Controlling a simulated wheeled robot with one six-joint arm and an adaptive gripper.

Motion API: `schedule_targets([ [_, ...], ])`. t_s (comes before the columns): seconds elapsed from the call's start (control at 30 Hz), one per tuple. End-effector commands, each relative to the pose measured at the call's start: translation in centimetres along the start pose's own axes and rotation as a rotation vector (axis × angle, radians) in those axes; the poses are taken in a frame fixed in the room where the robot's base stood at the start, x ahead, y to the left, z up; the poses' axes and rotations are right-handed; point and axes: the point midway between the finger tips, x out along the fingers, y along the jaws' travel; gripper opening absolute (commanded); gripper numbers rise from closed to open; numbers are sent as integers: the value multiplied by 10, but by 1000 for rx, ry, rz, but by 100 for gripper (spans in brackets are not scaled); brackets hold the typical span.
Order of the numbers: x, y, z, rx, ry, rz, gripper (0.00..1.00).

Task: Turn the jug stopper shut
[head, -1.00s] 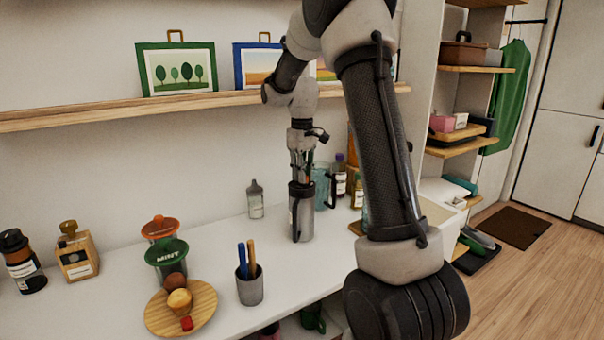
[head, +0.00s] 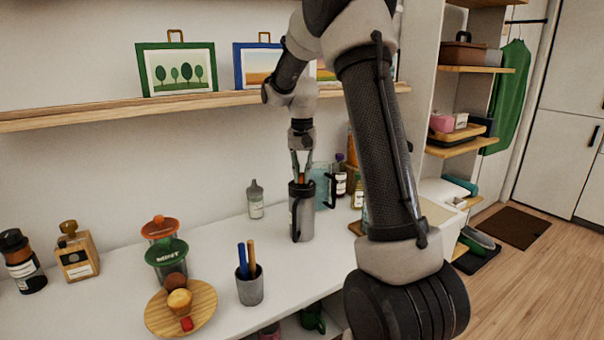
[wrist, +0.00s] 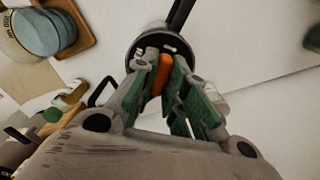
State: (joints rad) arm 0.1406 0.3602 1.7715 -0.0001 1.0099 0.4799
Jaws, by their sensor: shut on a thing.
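The jug (head: 303,215) is a grey metal vessel with a black rim and black handle, upright on the white counter. Its stopper shows in the wrist view as a black round top (wrist: 148,48) with an orange raised grip (wrist: 162,72). My gripper (head: 302,176) points straight down over the jug. In the wrist view its green-padded fingers (wrist: 163,80) are shut on the orange grip, one on each side. The fingers partly hide the stopper top.
A clear blue jug (head: 322,186) and several bottles (head: 341,178) stand close behind to the right. A small shaker (head: 255,200) is to the left. A pen cup (head: 249,288) and a wooden plate (head: 206,306) are at the front left.

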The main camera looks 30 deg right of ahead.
Motion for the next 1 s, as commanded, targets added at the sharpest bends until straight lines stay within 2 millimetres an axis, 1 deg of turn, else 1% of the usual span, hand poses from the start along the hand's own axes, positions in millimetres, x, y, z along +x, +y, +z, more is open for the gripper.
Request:
schedule_targets([
  [0.13, 0, 0, 0, 70, 1, 0, 0],
  [0.33, 0, 0, 0, 127, 1, 0, 0],
  [0.87, 0, 0, 0, 145, 1, -1, 0],
  [0.9, 0, 0, 0, 145, 1, -1, 21],
  [0.97, 0, 0, 0, 145, 1, 0, 32],
  [1.0, 0, 0, 0, 145, 1, 0, 36],
])
